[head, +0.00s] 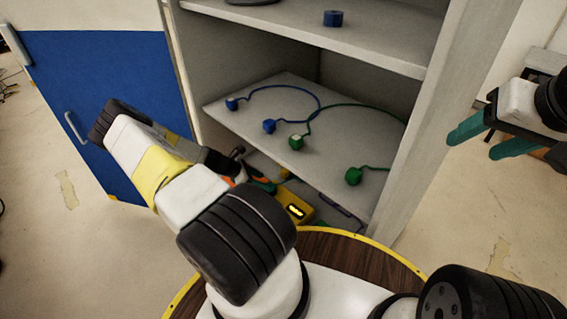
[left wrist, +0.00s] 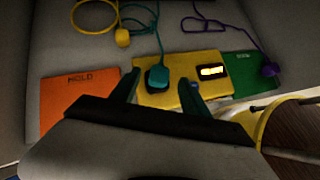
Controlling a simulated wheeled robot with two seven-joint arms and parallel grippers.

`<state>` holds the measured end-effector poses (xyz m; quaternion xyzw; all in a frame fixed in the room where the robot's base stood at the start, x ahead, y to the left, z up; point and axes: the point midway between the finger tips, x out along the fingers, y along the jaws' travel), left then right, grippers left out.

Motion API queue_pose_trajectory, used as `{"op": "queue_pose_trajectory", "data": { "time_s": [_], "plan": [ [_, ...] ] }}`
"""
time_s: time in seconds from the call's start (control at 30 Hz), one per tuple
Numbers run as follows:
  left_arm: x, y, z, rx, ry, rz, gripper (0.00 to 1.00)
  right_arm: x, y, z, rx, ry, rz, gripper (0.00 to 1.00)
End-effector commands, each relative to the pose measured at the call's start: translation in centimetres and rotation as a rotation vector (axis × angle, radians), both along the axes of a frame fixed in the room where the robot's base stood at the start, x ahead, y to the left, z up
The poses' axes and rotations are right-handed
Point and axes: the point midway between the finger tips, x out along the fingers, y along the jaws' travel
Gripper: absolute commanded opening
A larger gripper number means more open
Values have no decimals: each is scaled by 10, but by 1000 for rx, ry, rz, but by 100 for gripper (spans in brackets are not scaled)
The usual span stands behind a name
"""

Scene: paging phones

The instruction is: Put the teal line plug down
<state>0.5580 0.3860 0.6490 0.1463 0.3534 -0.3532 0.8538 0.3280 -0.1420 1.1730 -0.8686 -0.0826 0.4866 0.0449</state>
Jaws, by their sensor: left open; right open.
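In the head view my left arm reaches into the lower compartment of the cabinet, and the plug is hard to make out behind the arm. My right gripper (head: 482,138) is open and empty, right of the cabinet.
A yellow plug (left wrist: 122,38) and purple plug (left wrist: 270,70) lie nearby. The shelf above (head: 330,150) holds blue and green corded plugs. The blue door (head: 105,100) stands open.

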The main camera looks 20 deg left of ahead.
Motion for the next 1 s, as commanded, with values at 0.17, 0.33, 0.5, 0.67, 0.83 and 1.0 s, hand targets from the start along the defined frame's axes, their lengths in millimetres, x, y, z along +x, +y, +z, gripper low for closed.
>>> {"op": "queue_pose_trajectory", "data": {
  "time_s": [0.17,0.33,0.5,0.67,0.83,1.0],
  "plan": [
    [-19,20,27,4,1,1,54,0,0,0,0,0,0,58],
    [-30,30,41,2,1,1,54,0,0,0,0,0,0,58],
    [-33,33,46,0,0,-1,54,0,0,0,0,0,0,58],
    [-33,33,46,-1,0,-1,54,0,0,0,0,0,0,58],
    [-33,33,46,-1,0,-1,54,0,0,0,0,0,0,58],
    [-33,33,46,0,0,0,54,0,0,0,0,0,0,58]
  ]
}}
